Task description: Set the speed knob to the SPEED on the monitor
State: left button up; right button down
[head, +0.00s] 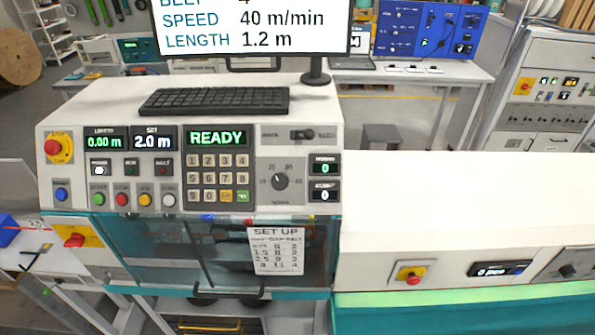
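The monitor (252,48) at the top shows SPEED 40 m/min and LENGTH 1.2 m; its top line is cut off by the frame edge. The speed knob (280,181) is a black round dial on the right part of the control panel, inside a printed scale whose numbers run from about 10 at left to 40 at right. Its pointer seems to aim up and left, but it is too small to read exactly. Neither of my grippers is in the head view, and nothing touches the knob.
Left of the knob are a keypad (217,178) and a green READY display (217,138). A red emergency button (54,147) is at far left. A black keyboard (215,101) lies on top. A set-up sheet (276,250) hangs below. The space before the panel is clear.

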aim_at(280, 181)
jog(key=k, duration=1.1)
jog(key=u, duration=0.5)
jog(key=i, duration=0.6)
jog(key=u, duration=0.55)
